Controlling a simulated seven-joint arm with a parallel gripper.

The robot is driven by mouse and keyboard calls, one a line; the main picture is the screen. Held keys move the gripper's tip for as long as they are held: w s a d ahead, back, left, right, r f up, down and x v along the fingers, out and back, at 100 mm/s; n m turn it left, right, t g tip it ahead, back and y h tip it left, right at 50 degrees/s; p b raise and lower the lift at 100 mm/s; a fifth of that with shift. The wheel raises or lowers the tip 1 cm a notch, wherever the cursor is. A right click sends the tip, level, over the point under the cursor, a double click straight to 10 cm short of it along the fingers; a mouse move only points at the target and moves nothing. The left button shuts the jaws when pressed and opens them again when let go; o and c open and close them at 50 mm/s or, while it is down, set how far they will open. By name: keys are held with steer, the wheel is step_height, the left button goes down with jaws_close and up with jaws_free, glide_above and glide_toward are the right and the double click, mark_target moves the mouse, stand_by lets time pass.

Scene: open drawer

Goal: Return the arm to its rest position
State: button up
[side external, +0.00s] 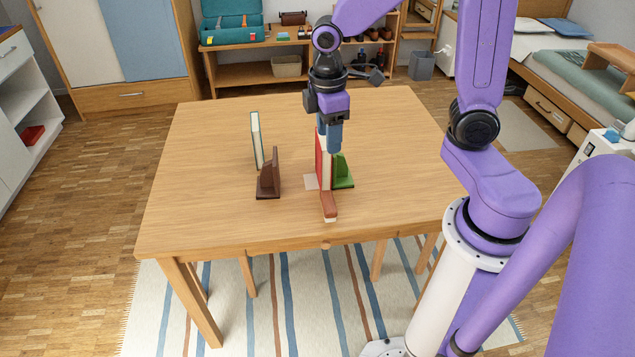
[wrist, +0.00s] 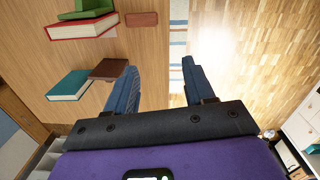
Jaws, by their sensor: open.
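My gripper (side external: 334,148) is above the wooden table in the side view, its blue fingers overlapping the top of the upright red book (side external: 322,172). In the wrist view the fingers of my gripper (wrist: 158,78) are spread apart with nothing between them. The red book (wrist: 82,28) lies off to their upper left there, apart from them. How high the fingertips are over the table is hard to tell.
On the table (side external: 205,210) stand a teal-and-white book (side external: 257,140), a brown bookend (side external: 268,178) and a green bookend (side external: 343,175) beside the red book. A reddish-brown block (side external: 328,206) lies in front. The table's left and right sides are clear.

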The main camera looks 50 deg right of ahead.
steer(key=s+a+r+n, duration=0.1)
steer(key=s+a, duration=0.1)
steer(key=s, duration=0.7)
steer(key=s+a+r+n+y, duration=0.1)
steer(key=s+a, duration=0.1)
steer(key=s, duration=0.7)
steer(key=shift+r, duration=0.25)
